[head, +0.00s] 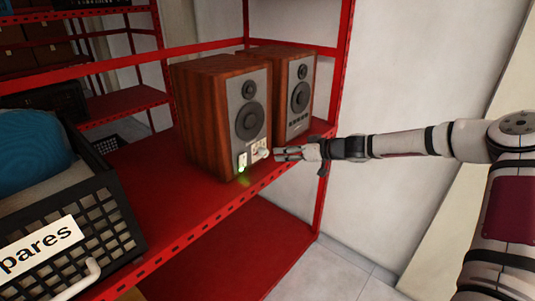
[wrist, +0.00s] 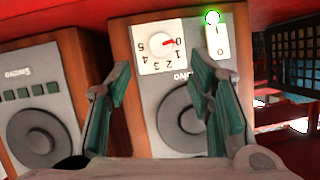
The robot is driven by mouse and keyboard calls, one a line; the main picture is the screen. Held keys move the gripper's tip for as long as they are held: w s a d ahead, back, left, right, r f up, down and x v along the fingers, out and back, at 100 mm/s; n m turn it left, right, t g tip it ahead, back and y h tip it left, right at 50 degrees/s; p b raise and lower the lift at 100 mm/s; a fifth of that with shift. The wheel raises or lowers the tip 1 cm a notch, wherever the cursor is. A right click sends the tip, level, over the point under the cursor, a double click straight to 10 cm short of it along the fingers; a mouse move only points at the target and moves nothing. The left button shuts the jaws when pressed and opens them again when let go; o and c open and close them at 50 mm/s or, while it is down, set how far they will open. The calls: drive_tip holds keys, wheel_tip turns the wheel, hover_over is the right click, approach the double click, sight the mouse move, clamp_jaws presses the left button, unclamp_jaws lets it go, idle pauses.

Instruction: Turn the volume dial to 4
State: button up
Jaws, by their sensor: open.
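The volume dial is a white round knob with a red pointer on a white plate low on the front of the nearer wooden speaker (head: 205,120). In the wrist view the dial (wrist: 161,44) appears upside down, and its pointer is at or close to the 0 on the right; 1, 2 and 3 follow around the lower edge. The dial (head: 263,152) looks small in the head view. My gripper (head: 277,154) is just to the right of it, apart from the knob as far as I can tell. Its fingers (wrist: 158,65) are open, one on each side below the dial, with nothing between them.
A power switch (wrist: 216,40) with a lit green lamp (wrist: 212,17) sits beside the dial. A second speaker (head: 296,95) stands behind. Both rest on a red metal shelf (head: 160,205). A black "spares" crate (head: 112,225) stands at the left.

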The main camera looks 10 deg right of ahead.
sight(267, 152)
drive_tip(key=x, duration=0.8)
drive_tip(key=shift+w+a+f, duration=0.15)
drive_tip(key=shift+w+f, duration=0.05)
drive_tip(key=shift+w, duration=0.05)
drive_tip(key=shift+c, duration=0.6)
clamp_jaws()
